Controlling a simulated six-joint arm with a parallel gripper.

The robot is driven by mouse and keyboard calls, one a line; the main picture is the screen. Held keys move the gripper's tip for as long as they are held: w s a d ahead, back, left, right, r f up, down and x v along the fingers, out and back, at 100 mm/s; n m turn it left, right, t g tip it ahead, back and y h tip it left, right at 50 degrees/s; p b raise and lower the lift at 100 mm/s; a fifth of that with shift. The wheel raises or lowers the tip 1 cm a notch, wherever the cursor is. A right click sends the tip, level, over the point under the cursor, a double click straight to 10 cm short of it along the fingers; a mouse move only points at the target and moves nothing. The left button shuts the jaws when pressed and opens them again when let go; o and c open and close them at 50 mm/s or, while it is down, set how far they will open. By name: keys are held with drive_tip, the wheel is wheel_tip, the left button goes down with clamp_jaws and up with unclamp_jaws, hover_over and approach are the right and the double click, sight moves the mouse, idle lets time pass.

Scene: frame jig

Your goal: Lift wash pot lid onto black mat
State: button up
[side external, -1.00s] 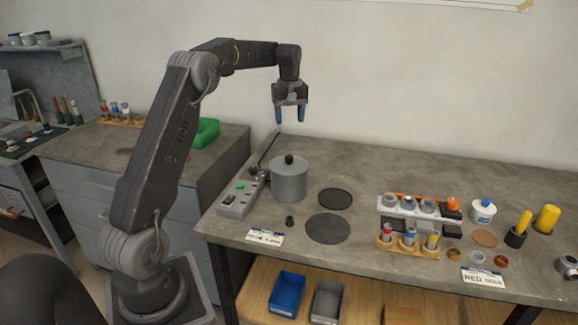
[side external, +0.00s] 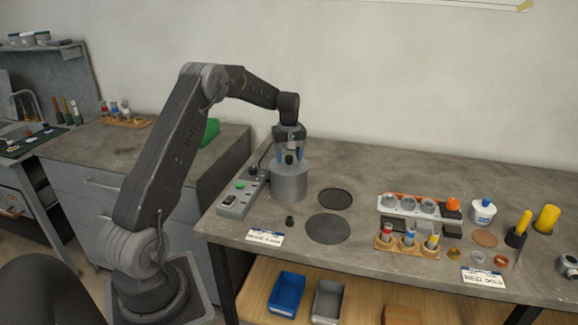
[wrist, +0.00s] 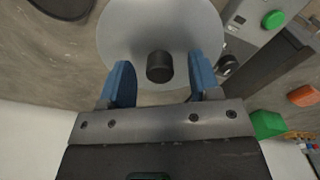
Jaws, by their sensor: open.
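The wash pot (side external: 288,185) is a grey cylinder standing on the bench next to a control panel. Its grey lid (wrist: 125,35) is on top, with a black knob (wrist: 160,67) that also shows in the side view (side external: 289,159). My gripper (side external: 289,158) is just above the lid, pointing down. In the wrist view its blue fingers (wrist: 160,82) are open, one on each side of the knob and apart from it. Two round black mats lie right of the pot: a larger flat one (side external: 327,229) and a smaller rimmed one (side external: 335,198).
The control panel (side external: 239,197) with a green button stands close left of the pot. A small black knob-like part (side external: 290,221) sits in front of it. A grey rack (side external: 408,207) and wooden vial holder (side external: 406,246) stand further right. Bench around the mats is clear.

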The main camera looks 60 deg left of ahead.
drive_tip(key=shift+f, duration=0.4)
clamp_jaws()
